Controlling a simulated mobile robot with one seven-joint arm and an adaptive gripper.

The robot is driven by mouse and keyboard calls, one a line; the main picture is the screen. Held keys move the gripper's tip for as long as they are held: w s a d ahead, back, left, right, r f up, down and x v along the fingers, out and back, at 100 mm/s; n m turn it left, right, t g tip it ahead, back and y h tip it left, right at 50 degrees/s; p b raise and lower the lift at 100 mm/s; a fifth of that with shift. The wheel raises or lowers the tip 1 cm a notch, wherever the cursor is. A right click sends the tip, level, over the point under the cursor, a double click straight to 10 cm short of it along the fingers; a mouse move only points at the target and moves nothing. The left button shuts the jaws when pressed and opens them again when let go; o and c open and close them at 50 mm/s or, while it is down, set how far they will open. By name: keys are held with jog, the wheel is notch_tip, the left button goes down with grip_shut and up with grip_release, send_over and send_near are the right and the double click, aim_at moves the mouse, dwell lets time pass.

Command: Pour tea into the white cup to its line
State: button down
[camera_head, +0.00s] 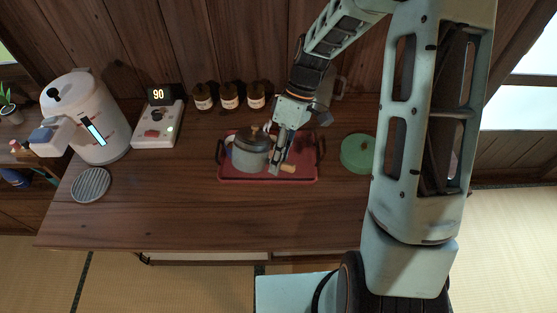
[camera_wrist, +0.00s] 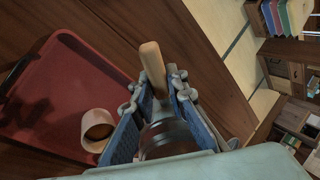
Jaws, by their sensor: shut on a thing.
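A grey teapot (camera_head: 250,157) with a dark lid and a wooden side handle (camera_head: 287,169) is over the red tray (camera_head: 304,176). I cannot tell whether its base touches the tray. My gripper (camera_head: 278,163) is shut on the handle from above. In the wrist view the tan handle end (camera_wrist: 152,68) sticks out past my fingers (camera_wrist: 155,105). A pale cup (camera_wrist: 97,122) stands on the tray (camera_wrist: 62,85) beside my fingers in the wrist view. Its line and fill level cannot be made out. In the head view I cannot pick out the cup clearly.
A white electric kettle (camera_head: 95,125) and a device (camera_head: 157,128) reading 90 stand left. A round grey coaster (camera_head: 91,185) lies in front of the kettle. Three brown jars (camera_head: 229,96) stand behind the tray. A green round item (camera_head: 356,154) lies right. The table front is clear.

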jog(key=shift+s+a+f+t+h+b, duration=0.15)
jog(key=shift+f+t+h+b, duration=0.2)
jog(key=shift+t+b, duration=0.25)
jog(key=t+h+b, duration=0.1)
jog(key=b, duration=0.1)
jog(key=t+b, duration=0.1)
jog(key=t, duration=0.1)
jog(key=shift+f+h+b, duration=0.25)
jog(key=shift+h+b, duration=0.1)
jog(key=shift+b, duration=0.05)
jog(key=shift+r+t+b, duration=0.1)
jog(key=shift+t+b, duration=0.25)
jog(key=shift+t, duration=0.05)
